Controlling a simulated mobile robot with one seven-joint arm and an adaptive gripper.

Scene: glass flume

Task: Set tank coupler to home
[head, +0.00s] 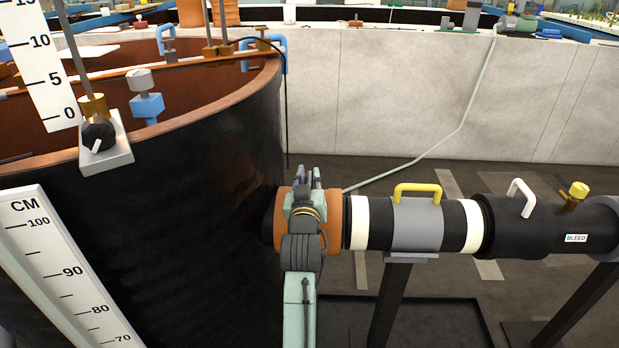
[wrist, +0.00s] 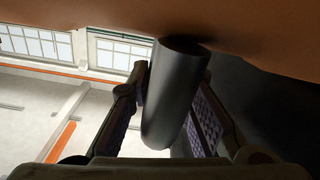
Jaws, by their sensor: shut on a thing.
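The copper-coloured collar (head: 333,225), which appears to be the tank coupler, sits around the pipe stub where it meets the dark tank's (head: 190,215) wall. My gripper (head: 308,182) is in front of and over this collar and covers its middle. In the wrist view my gripper (wrist: 168,112) is shut on a dark grey cylindrical handle (wrist: 172,95), with one finger on each side. The handle joins a copper-brown surface (wrist: 130,15) at the top of that view. No home mark can be made out.
Right of the collar, a black pipe with cream bands (head: 357,222) carries a grey sleeve (head: 417,226) with a yellow handle (head: 418,188). Further right are a white handle (head: 521,197) and a brass bleed valve (head: 575,195). A pale concrete wall (head: 400,90) stands behind.

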